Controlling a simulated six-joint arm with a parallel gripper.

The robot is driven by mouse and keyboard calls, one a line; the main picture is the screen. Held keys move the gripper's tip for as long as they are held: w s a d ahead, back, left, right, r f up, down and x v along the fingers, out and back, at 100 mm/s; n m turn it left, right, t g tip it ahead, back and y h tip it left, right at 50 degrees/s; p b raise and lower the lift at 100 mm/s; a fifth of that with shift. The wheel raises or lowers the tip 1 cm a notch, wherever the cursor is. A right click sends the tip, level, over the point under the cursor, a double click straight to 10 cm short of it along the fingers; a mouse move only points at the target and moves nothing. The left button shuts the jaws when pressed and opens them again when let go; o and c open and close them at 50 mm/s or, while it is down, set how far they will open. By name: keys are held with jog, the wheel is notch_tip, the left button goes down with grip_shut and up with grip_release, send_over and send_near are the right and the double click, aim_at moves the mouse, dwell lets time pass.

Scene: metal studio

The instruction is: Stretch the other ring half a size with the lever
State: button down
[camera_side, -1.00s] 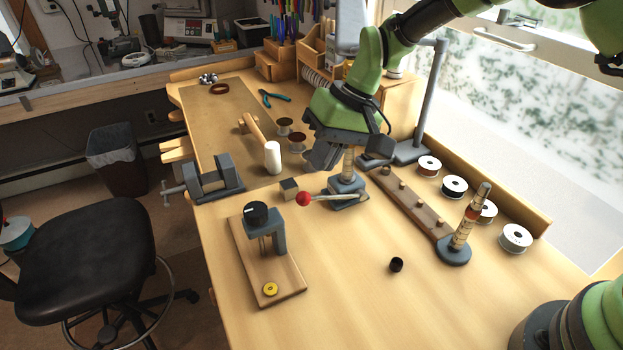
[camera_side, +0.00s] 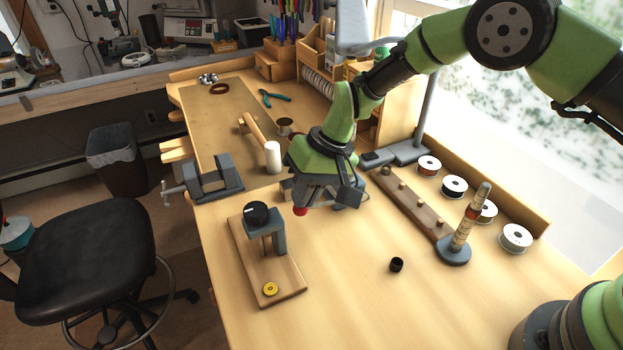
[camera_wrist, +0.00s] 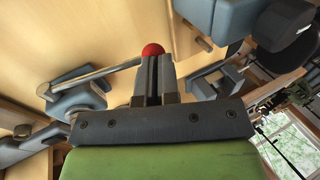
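The red lever knob (camera_side: 300,211) shows just below my gripper (camera_side: 312,205) in the side view. In the wrist view the red knob (camera_wrist: 152,50) sits at the tips of my gripper (camera_wrist: 155,60), partly hidden by them. The fingers are close together with only a narrow slot, thinner than the knob, so the knob is not between them. The metal lever rod (camera_wrist: 100,75) runs from the knob to the grey stretcher base (camera_wrist: 78,100). In the side view my gripper hides most of the stretcher (camera_side: 348,196) and its post. I cannot make out a ring on it.
A grey press on a wooden board (camera_side: 285,285) with a yellow disc (camera_side: 270,289) stands left of the gripper. A pegged wooden strip (camera_side: 415,203), a stepped mandrel stand (camera_side: 454,250) and several spools are at right.

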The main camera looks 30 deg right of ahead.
jog(key=shift+a+f, duration=0.2)
jog(key=shift+f, duration=0.15)
